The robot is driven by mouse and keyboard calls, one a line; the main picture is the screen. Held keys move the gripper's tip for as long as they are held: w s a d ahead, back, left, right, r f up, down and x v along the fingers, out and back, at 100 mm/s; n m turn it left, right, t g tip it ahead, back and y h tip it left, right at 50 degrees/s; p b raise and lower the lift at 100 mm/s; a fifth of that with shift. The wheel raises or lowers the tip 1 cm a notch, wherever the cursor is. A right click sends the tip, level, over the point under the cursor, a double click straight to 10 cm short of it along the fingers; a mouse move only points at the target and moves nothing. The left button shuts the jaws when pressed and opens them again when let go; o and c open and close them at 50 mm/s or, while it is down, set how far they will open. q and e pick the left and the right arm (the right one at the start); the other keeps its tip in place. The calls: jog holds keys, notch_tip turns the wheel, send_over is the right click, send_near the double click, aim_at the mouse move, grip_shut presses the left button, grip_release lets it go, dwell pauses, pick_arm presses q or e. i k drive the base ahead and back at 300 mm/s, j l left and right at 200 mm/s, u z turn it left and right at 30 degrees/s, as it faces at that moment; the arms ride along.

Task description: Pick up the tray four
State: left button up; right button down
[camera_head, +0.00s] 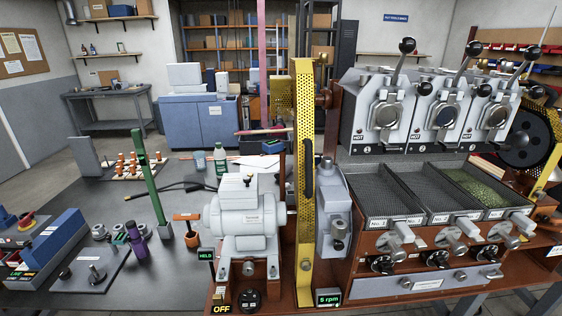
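Three mesh-bottomed cooling trays sit side by side in the brown roaster bench on the right. The left tray (378,193) has a label that seems to read No. 1 and looks empty. The middle tray (425,188) also looks empty. The right tray (474,185) holds a layer of greenish beans. The middle and right labels are too small to read surely, and I cannot make out a tray marked four. Neither of my grippers is in view.
Roaster drums with levers (450,105) stand above the trays. A yellow perforated guard (305,190) and a grey motor (240,222) stand left of them. A green post (152,190) rises from the dark table, among small parts. A blue cabinet (205,122) stands behind.

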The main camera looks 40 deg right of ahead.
aim_at(499, 202)
jog(key=z, duration=1.75)
